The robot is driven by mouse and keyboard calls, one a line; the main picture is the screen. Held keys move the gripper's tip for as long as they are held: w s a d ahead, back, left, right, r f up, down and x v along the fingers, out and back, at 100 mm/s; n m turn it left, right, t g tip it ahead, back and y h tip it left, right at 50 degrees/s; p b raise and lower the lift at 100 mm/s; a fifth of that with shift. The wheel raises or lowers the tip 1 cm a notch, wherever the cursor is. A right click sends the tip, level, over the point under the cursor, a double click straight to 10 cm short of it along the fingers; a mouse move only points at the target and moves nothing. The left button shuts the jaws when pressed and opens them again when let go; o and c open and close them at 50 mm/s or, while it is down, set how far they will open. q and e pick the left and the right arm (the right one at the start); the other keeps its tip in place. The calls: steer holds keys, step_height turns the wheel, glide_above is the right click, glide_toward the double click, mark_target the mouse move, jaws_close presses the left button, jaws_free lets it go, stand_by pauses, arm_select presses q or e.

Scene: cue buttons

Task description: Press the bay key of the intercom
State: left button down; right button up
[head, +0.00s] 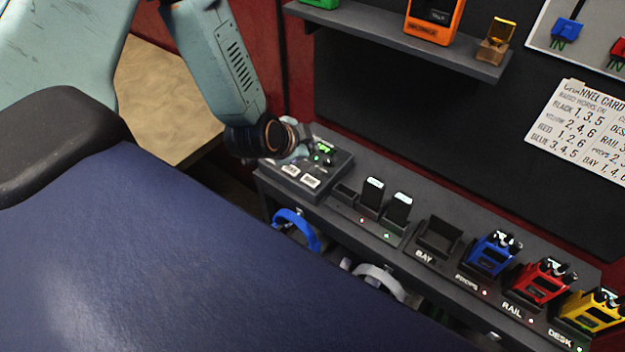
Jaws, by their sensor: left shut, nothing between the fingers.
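The intercom is a dark grey box (334,168) at the left end of the shelf. It has two white labels on its front part, too small to read, and a small green lit display. My left gripper (309,153) comes down from the upper left and is over the back of the box, with its fingers shut and empty. The wrist and fingers hide part of the box top, and I cannot tell whether the fingertips touch it. I cannot tell which key is the bay key. My right gripper is not in view.
Right of the intercom stand a charger with two black batteries (372,194), an empty cradle (438,237) marked BAY, and blue (492,254), red (540,281) and yellow (592,311) radios. Blue headphones (300,226) hang below. A channel card (585,128) is on the wall.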

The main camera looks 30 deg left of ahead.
arm_select(q)
steer(key=b, duration=0.8)
glide_above(308, 183)
step_height(308, 183, down, 8)
steer(key=shift+a+r, duration=0.1)
steer(key=shift+f+b, duration=0.35)
steer(key=shift+f, duration=0.2)
steer(key=shift+w+d, duration=0.2)
steer(key=shift+s+a+r, duration=0.1)
steer(key=shift+s+a, duration=0.1)
steer(key=shift+w+d, duration=0.15)
